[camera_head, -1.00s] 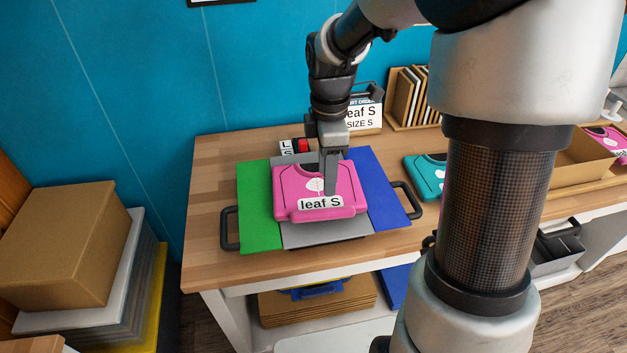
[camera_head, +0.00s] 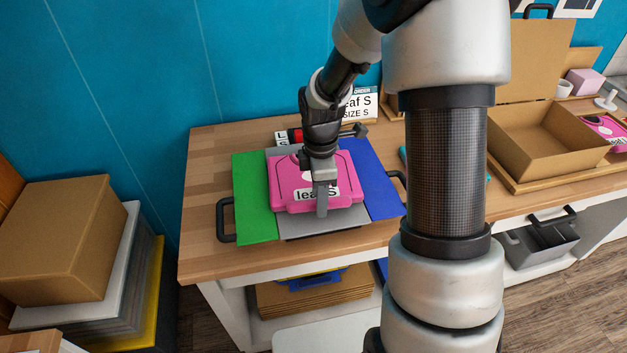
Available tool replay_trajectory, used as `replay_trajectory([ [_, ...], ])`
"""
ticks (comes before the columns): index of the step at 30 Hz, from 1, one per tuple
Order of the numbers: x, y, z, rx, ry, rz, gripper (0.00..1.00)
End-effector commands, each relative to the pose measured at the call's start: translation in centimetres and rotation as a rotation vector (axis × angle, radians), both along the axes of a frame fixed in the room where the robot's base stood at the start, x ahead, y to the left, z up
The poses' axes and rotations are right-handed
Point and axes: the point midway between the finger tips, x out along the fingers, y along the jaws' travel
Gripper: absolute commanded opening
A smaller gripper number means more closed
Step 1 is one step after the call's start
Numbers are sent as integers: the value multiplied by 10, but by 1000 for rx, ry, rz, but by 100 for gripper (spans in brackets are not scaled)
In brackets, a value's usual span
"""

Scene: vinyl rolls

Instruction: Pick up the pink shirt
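The pink shirt (camera_head: 290,186), a flat folded piece with a white label reading "leaf S", lies on a grey panel (camera_head: 318,224) between a green panel (camera_head: 251,200) and a blue panel (camera_head: 366,180). My gripper (camera_head: 321,212) points down over the front part of the shirt, with its finger in front of the label and covering some of its letters. From this angle the fingers overlap each other. I cannot tell whether they touch the shirt or how far apart they are.
A size sign (camera_head: 360,103) stands at the back of the wooden table (camera_head: 205,160). An open cardboard box (camera_head: 535,160) is on the right. Stacked boxes (camera_head: 60,240) stand at the left. The table's left end is clear.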

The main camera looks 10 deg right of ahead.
Motion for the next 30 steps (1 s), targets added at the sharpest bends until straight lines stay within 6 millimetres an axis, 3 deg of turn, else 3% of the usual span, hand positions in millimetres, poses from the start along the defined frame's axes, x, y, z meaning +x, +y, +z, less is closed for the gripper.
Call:
replay_trajectory([
  [4,0,0,0,0,0,0,40],
  [11,0,0,0,0,0,0,2],
  [12,0,0,1,0,0,0,0],
  [23,1,0,7,0,-3,-1,0],
  [30,2,-1,50,-1,-8,-1,0],
])
